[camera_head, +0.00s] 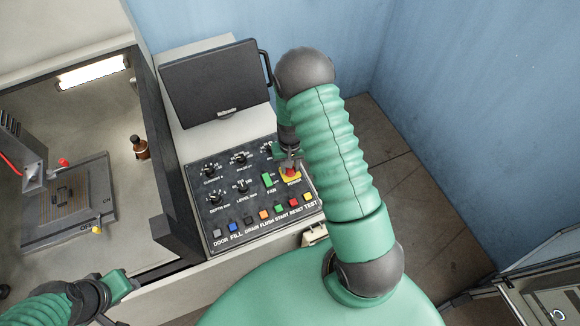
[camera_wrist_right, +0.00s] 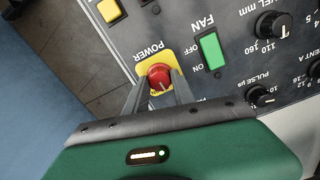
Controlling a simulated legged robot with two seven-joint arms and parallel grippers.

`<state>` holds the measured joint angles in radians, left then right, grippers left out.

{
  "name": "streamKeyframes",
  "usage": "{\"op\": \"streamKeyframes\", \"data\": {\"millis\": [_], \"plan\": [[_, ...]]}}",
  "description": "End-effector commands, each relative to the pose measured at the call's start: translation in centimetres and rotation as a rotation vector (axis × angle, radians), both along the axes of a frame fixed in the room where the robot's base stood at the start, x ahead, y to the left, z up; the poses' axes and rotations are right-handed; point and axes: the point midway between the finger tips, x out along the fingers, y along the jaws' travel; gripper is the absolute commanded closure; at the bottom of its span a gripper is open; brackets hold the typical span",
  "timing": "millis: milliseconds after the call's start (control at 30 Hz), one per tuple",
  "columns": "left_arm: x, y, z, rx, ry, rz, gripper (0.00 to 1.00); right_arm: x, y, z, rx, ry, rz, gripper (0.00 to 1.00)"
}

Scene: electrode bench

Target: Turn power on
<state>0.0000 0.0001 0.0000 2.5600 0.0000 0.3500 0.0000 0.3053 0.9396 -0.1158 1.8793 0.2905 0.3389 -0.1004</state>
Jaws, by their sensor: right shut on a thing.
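The red power knob (camera_wrist_right: 159,77) sits on a yellow square plate (camera_wrist_right: 147,61) marked POWER on the dark control panel. In the right wrist view my right gripper (camera_wrist_right: 160,84) has its two fingers on either side of the red knob, shut on it. In the head view my right gripper (camera_head: 290,163) is at the power knob (camera_head: 290,172), partly covering it, and my green forearm passes just right of the panel. My left gripper (camera_head: 118,294) is at the lower left, away from the panel; its fingers do not show clearly.
The control panel (camera_head: 228,206) also carries dials, a green FAN switch (camera_head: 267,180) and a row of coloured buttons. A dark screen (camera_head: 216,81) stands behind it. Left is an open chamber with a brown bottle (camera_head: 140,147) and a grey plate (camera_head: 98,190).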

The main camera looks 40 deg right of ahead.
Motion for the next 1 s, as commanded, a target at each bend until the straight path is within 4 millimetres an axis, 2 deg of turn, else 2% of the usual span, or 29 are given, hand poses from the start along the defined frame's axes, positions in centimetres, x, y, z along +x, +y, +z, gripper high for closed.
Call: {"op": "streamKeyframes", "data": {"millis": [600,1000], "plan": [[0.0,0.0,-0.96,0.0,0.0,0.0,0.64,0.16,-0.14,0.02,-0.003,-0.003,-0.55,1.0],[0.0,0.0,-1.01,0.0,0.0,0.0,0.64,0.17,-0.14,0.03,-0.003,-0.001,-0.735,1.0]]}}
